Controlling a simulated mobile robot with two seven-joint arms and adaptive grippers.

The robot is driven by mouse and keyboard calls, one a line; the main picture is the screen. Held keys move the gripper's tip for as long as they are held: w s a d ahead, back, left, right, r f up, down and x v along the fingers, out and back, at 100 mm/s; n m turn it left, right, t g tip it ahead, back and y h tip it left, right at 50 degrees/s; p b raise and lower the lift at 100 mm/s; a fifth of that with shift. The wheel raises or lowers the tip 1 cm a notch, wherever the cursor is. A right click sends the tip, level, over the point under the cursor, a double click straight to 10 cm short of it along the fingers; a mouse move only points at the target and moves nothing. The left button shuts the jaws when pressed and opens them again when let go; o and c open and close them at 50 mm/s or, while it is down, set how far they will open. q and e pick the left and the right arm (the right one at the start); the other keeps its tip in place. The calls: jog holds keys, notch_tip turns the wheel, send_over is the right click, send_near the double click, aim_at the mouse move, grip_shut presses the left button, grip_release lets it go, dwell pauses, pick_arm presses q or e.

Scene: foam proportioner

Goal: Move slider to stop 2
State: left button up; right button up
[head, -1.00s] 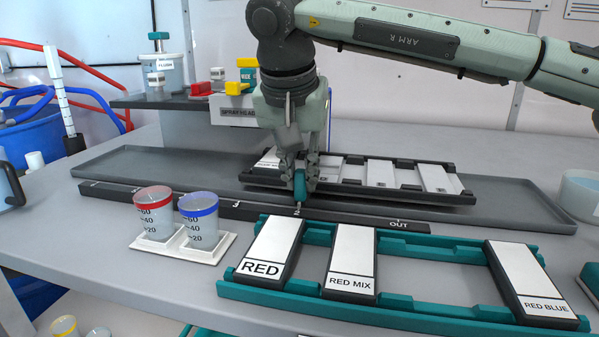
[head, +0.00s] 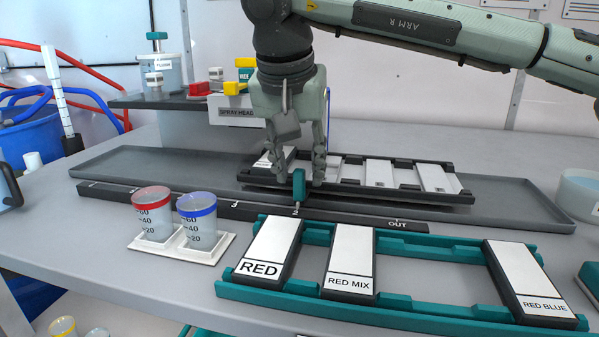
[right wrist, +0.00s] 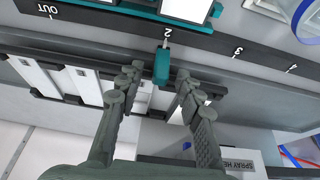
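The teal slider (head: 298,186) stands on the dark rail (head: 345,217), which carries marks 3, 2 and OUT. In the right wrist view the slider (right wrist: 161,66) lines up with the mark 2 (right wrist: 167,32). My right gripper (head: 299,178) is just behind and above the slider in the head view. In the right wrist view its two fingers (right wrist: 158,78) are spread apart, one on each side of the slider's near end, with gaps between. It holds nothing. My left gripper is not in view.
A grey tray (head: 120,168) behind the rail holds a dark rack (head: 440,196) of white plates. In front are a teal rack (head: 430,305) with labelled plates and two cups, red-rimmed (head: 152,215) and blue-rimmed (head: 198,222). A spray-head box (head: 236,111) stands behind.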

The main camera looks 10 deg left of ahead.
jog(key=v, duration=1)
jog(key=shift+s+r, duration=0.2)
jog(key=shift+r, duration=0.05)
